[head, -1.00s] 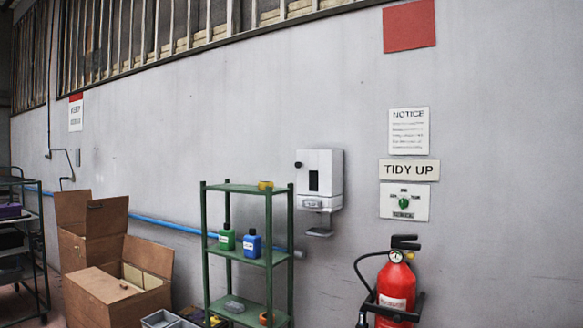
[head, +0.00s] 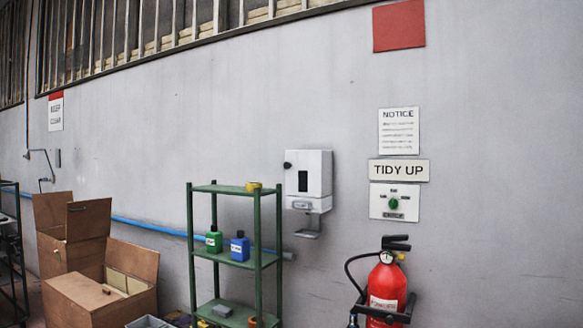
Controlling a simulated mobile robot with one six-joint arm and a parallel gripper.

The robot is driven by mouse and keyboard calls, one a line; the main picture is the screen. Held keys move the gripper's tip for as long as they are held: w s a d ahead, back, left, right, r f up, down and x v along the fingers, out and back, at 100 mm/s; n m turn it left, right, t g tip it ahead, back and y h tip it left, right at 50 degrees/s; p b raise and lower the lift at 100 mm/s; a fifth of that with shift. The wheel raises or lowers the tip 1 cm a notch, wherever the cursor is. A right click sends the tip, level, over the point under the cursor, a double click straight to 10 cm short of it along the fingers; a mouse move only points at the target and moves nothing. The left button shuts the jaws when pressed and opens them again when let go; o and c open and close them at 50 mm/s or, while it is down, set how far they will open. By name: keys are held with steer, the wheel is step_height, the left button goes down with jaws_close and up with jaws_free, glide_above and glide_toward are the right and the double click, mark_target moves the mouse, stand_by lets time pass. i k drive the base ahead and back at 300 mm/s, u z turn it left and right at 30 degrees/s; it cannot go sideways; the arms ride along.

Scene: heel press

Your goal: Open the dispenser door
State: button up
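The dispenser (head: 313,182) is a white box mounted on the grey wall, right of the green shelf. Its front door (head: 300,177) looks shut. The door has a dark upright window and a small black knob (head: 287,165) at its left edge. A grey spout and a small drip tray (head: 307,233) hang below the box. My gripper is not in view.
A green metal shelf (head: 256,240) stands left of and partly below the dispenser, holding a green bottle (head: 214,240) and a blue bottle (head: 240,247). A red fire extinguisher (head: 387,289) is at the lower right.

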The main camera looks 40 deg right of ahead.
mark_target(309, 172)
steer(key=i, duration=0.85)
steer(key=u, duration=0.05)
